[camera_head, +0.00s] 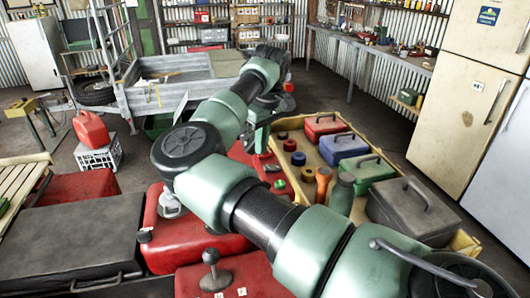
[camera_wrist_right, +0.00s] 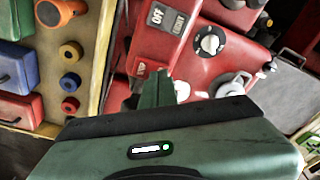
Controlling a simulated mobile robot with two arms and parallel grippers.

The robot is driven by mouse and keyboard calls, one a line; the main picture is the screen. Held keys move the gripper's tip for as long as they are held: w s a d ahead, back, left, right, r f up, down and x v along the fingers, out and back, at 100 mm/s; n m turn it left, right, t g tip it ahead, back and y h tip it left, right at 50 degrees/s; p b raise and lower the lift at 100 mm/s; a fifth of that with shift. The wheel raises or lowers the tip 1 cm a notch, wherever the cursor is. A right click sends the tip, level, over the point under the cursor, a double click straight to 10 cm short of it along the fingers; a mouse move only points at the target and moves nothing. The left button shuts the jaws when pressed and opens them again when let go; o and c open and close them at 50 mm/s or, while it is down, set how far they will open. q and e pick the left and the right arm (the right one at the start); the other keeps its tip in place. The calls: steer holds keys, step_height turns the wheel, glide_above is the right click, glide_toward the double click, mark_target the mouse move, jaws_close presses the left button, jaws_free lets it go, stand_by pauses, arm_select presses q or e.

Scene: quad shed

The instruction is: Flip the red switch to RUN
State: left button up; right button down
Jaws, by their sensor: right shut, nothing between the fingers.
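The red quad body (camera_wrist_right: 185,50) carries a control panel in the right wrist view. A small red switch piece with pale lettering (camera_wrist_right: 142,68) sits just left of the fingertips; its lettering is too blurred to read. Dark tiles marked OFF (camera_wrist_right: 157,15) and LIGHT (camera_wrist_right: 178,22) lie above it. My right gripper (camera_wrist_right: 160,76) is shut and empty, its fingers close to the red switch. I cannot tell whether they touch it. In the head view my right arm hides the switch and most of the panel. My left gripper is not in view.
A yellow-edged tray (camera_head: 458,243) holds toolboxes, rolls and bottles beside the quad. A red fuel can (camera_head: 91,129) stands on a crate at left. A trailer (camera_head: 175,88) and fridge (camera_head: 465,90) stand farther back.

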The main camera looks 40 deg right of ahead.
step_height(320, 180, up, 7)
steer(key=p, duration=0.3)
stand_by(0.5)
steer(key=shift+f, duration=0.15)
stand_by(0.3)
